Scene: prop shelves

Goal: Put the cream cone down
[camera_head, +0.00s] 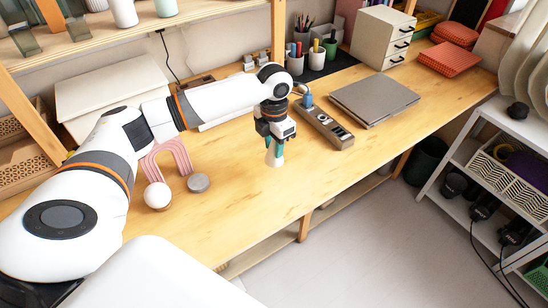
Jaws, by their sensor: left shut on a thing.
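The cream cone (273,158) is upright at the wooden desk (228,215), near its front edge. My left gripper (274,143) points down and is shut on the cone's upper part. The cone's tip is hidden between the fingers. Its base looks at or just above the desk top; I cannot tell whether it touches. My right gripper is not in view.
A power strip (325,128) and a closed grey laptop (374,98) lie to the right of the gripper. The desk in front is clear.

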